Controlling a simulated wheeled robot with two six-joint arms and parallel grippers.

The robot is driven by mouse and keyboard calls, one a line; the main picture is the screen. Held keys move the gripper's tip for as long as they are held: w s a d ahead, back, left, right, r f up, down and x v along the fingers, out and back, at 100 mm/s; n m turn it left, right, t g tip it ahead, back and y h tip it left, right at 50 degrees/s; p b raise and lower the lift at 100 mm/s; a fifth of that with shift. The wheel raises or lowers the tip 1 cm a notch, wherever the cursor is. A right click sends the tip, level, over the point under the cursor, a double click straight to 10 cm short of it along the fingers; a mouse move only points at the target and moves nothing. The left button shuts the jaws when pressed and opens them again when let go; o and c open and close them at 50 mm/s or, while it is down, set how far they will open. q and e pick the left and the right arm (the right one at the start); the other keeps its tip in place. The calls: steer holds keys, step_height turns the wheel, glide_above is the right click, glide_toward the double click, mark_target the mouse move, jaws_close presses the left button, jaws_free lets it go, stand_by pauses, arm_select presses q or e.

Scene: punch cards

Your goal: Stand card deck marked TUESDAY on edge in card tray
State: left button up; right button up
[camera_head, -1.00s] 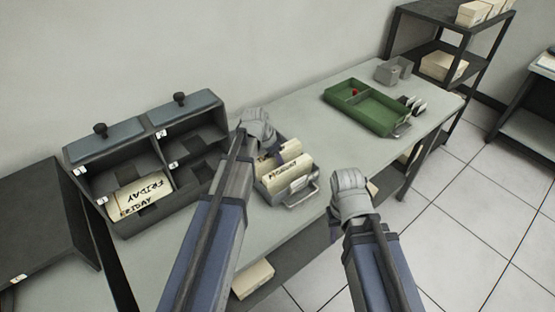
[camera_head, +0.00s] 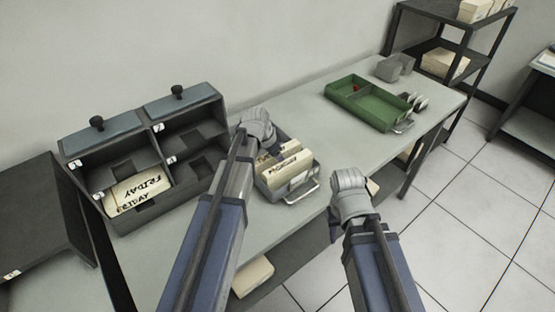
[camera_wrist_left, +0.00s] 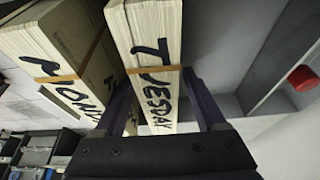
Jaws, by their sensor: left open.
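The card tray (camera_head: 289,197) is a small grey tray with a front handle on the table. Two cream card decks stand on edge in it, close together. In the left wrist view the deck marked TUESDAY (camera_wrist_left: 143,40) is between the fingers of my left gripper (camera_wrist_left: 165,100), which is open. The deck marked MONDAY (camera_wrist_left: 50,50) stands beside it, to the left. In the head view my left gripper (camera_head: 272,148) is over the back of the tray, its fingertips partly hidden. My right gripper (camera_head: 345,212) hangs at the table's front edge, its fingers mostly hidden.
A green tray (camera_head: 368,116) with a small red thing and a grey holder (camera_head: 395,68) stand farther right. The table between trays is clear.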

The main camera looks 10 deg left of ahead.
arm_select(q)
steer(key=p+v, duration=0.7)
steer(key=v, duration=0.1)
stand_by(0.4)
steer(key=shift+f, duration=0.1)
stand_by(0.4)
